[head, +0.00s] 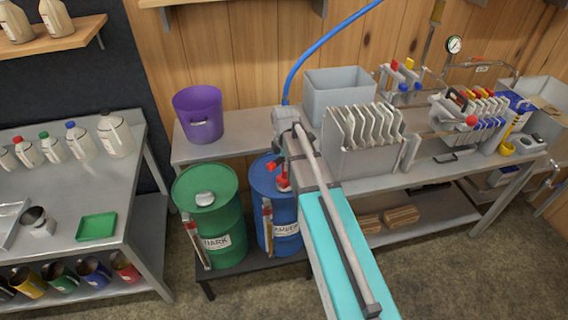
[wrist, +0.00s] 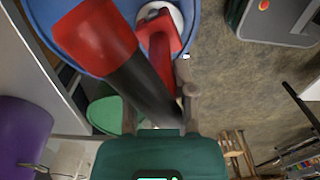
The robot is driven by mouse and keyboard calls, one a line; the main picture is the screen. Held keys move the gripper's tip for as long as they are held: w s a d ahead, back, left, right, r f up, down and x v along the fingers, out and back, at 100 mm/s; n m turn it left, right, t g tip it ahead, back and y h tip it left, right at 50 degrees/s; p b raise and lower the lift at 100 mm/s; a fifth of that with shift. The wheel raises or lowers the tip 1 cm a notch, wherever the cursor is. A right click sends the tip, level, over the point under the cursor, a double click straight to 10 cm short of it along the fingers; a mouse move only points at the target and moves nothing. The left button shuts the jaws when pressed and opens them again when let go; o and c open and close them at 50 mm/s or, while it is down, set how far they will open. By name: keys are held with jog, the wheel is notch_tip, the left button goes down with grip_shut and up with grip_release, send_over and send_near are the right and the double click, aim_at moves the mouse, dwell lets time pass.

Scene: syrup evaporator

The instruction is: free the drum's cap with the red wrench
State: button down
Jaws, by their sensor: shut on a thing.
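The red wrench (head: 283,184) is at the top of the blue drum (head: 262,205), partly hidden by my arm. In the wrist view, its red end (wrist: 158,40) overlaps the white cap (wrist: 168,13) on the blue drum (wrist: 190,40). I cannot tell whether it is fully around the cap. A black bar with a red block (wrist: 95,38) crosses the foreground, seemingly part of the wrench. My gripper (wrist: 158,102) is shut on the wrench, its fingers partly hidden by the bar. In the head view my arm hides the gripper.
A green drum (head: 222,232) with its own pale cap (head: 205,199) stands left of the blue one. A purple bucket (head: 198,114) sits on the bench behind. A grey bin with frames (head: 362,150) stands right. Open floor (head: 445,275) lies at front right.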

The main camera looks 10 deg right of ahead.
jog(key=n, duration=0.5)
jog(key=shift+n, duration=0.4)
jog(key=shift+n, duration=0.3)
jog(key=n, duration=0.4)
jog(key=shift+n, duration=0.3)
jog(key=shift+n, duration=0.3)
jog(key=shift+n, duration=0.9)
jog(key=shift+r, duration=0.15)
jog(key=shift+r+p, duration=2.85)
jog(key=shift+p, duration=0.2)
